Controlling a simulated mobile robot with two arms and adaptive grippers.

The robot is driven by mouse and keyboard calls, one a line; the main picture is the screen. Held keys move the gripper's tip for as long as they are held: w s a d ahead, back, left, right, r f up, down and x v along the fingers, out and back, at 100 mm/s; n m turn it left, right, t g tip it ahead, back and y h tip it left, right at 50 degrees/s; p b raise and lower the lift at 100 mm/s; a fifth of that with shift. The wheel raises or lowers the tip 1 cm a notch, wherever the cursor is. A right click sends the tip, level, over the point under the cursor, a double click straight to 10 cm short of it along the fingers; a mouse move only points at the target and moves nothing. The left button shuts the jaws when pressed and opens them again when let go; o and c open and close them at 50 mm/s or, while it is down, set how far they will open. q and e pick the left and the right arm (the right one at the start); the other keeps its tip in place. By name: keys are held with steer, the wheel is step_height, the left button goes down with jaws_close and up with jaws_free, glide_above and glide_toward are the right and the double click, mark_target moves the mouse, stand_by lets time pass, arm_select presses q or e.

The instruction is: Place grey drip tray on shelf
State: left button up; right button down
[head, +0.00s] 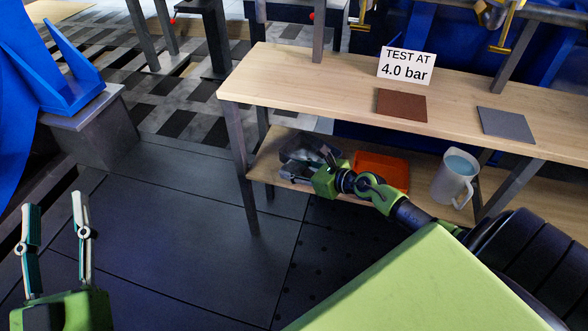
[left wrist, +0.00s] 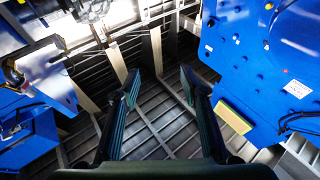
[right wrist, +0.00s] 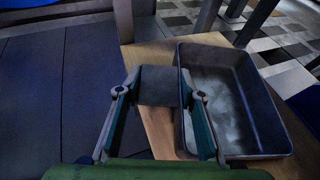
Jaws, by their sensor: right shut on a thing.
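The grey drip tray (right wrist: 235,100) is a shallow open rectangular tray with a pale sheen on its floor. In the head view the tray (head: 298,148) is at the left end of the wooden lower shelf (head: 262,166), partly hidden by my right gripper (head: 318,168). In the right wrist view my right gripper (right wrist: 158,92) has a grey tab-like piece between its fingertips, at the tray's near-left side. Whether the tray rests fully on the shelf or is slightly above it is unclear. My left gripper (head: 54,218) is open and empty, far left of the bench.
On the lower shelf, an orange tray (head: 392,170) and a jug of bluish liquid (head: 455,178) stand to the right. The upper bench top (head: 300,82) holds a sign (head: 406,66), a brown pad (head: 402,105) and a grey pad (head: 506,124). A bench leg (head: 243,170) stands left of the tray.

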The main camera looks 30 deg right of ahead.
arm_select(q)
steer(key=shift+s+r, duration=0.1)
steer(key=shift+r, duration=0.25)
arm_select(e)
steer(key=c, duration=1.4)
jaws_free()
arm_select(q)
steer(key=shift+r+t, duration=0.1)
steer(key=shift+t, duration=0.2)
arm_select(e)
steer(key=p+v, duration=0.1)
steer(key=v, duration=0.3)
steer(key=shift+s, duration=0.25)
arm_select(q)
step_height(320, 180, down, 8)
steer(key=w+g+y, duration=0.1)
steer(key=g, duration=0.3)
steer(key=shift+w+a+y, duration=0.15)
steer(key=shift+a+y, duration=0.15)
steer(key=shift+a, duration=0.05)
arm_select(e)
steer(key=shift+v, duration=3.85)
